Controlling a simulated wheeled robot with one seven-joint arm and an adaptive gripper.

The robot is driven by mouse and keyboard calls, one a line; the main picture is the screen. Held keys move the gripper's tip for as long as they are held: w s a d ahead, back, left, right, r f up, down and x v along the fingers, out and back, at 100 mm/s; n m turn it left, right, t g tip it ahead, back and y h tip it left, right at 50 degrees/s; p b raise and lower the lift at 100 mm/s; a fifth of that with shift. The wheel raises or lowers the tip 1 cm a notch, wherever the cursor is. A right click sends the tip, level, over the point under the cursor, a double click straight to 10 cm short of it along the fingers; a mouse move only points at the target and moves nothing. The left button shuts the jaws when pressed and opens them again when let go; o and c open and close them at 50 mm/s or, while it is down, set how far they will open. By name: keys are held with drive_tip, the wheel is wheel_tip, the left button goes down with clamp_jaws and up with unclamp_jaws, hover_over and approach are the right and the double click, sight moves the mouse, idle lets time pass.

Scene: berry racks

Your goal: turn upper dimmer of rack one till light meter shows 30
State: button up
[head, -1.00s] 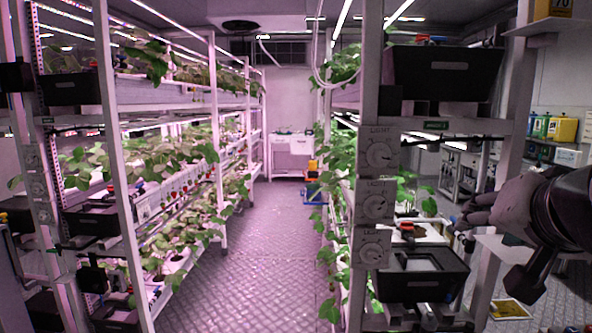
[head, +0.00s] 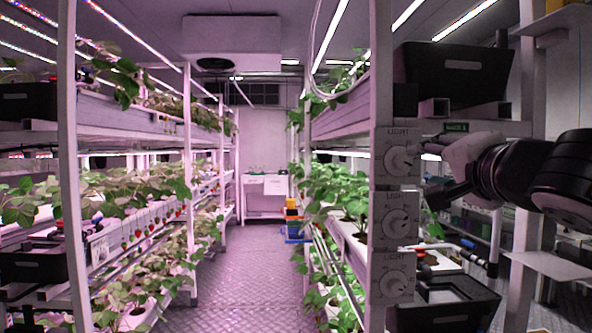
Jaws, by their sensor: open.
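Three white dimmer panels marked LIGHT stand one above another on the front post of the right rack. The upper dimmer (head: 398,160) has a round pale knob. The middle dimmer (head: 397,222) and lower dimmer (head: 393,284) look alike. A small green label (head: 456,127) on this rack is too blurred to read surely. My gripper (head: 437,174) is open, just right of the upper dimmer, its fingers pointing left; I cannot tell whether it touches the panel. A yellow object (head: 555,5), perhaps the light meter, is cut off at the top right; no reading shows.
A black bin (head: 452,75) sits above the dimmers, and another black bin (head: 447,308) below. Plants (head: 340,205) fill the right rack's shelves. The left rack (head: 68,180) borders the clear aisle floor (head: 240,275). A white shelf (head: 550,265) juts out under my arm.

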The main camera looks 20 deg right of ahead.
sight(403, 162)
drive_tip(key=b+x, duration=0.3)
drive_tip(key=x, duration=0.6)
drive_tip(key=shift+w+d+f, duration=0.1)
drive_tip(key=shift+w+d, duration=0.05)
drive_tip(key=shift+w, duration=0.2)
clamp_jaws()
